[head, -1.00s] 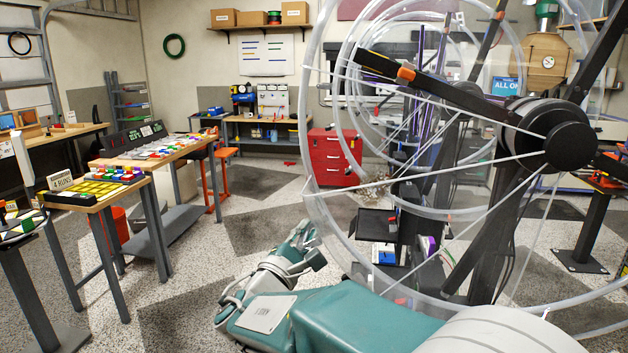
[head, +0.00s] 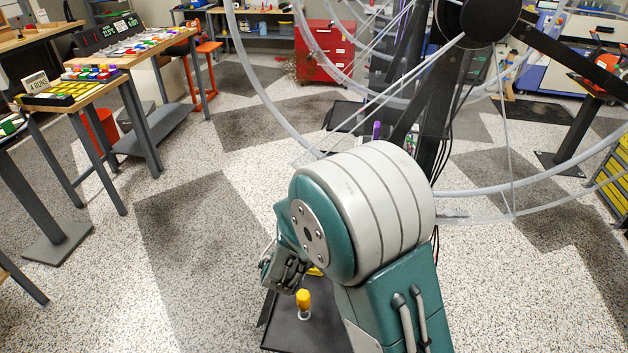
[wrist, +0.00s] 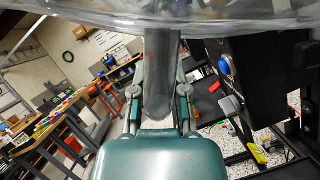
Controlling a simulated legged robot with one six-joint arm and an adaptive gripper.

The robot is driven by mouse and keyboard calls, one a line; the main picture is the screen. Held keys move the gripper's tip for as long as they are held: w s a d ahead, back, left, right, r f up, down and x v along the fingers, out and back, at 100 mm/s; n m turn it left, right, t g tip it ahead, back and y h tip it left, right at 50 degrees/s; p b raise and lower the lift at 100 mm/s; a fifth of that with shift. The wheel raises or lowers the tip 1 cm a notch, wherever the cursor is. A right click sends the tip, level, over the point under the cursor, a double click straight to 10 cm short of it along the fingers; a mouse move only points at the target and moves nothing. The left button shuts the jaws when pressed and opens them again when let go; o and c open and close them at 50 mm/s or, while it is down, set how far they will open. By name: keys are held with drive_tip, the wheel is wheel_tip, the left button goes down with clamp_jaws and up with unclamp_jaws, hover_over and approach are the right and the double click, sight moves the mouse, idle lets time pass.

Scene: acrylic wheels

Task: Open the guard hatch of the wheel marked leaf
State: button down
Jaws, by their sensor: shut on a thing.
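A large clear acrylic wheel shows in the head view, with its tube rim (head: 258,80) and black hub (head: 487,18). No leaf mark can be read, and I cannot pick out the guard hatch. My gripper (wrist: 160,92) is in the wrist view, with its fingers on either side of a grey rounded bar (wrist: 160,70), shut on it. The bar runs down from a clear curved band (wrist: 230,18) across the top. In the head view my gripper (head: 285,272) is low, partly hidden behind my arm.
A yellow-topped peg (head: 304,298) stands on a dark tray (head: 285,335) near my gripper. A black box with a blue button (wrist: 224,65) is right of the bar in the wrist view. Workbenches (head: 70,85) stand left, a red cabinet (head: 323,50) behind. Floor left of my arm is clear.

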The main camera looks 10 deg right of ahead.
drive_tip(key=shift+f, duration=0.1)
drive_tip(key=c, duration=0.6)
unclamp_jaws()
drive_tip(key=shift+a, duration=0.1)
drive_tip(key=shift+c, duration=0.2)
drive_tip(key=shift+a, duration=0.1)
drive_tip(key=v, duration=1.2)
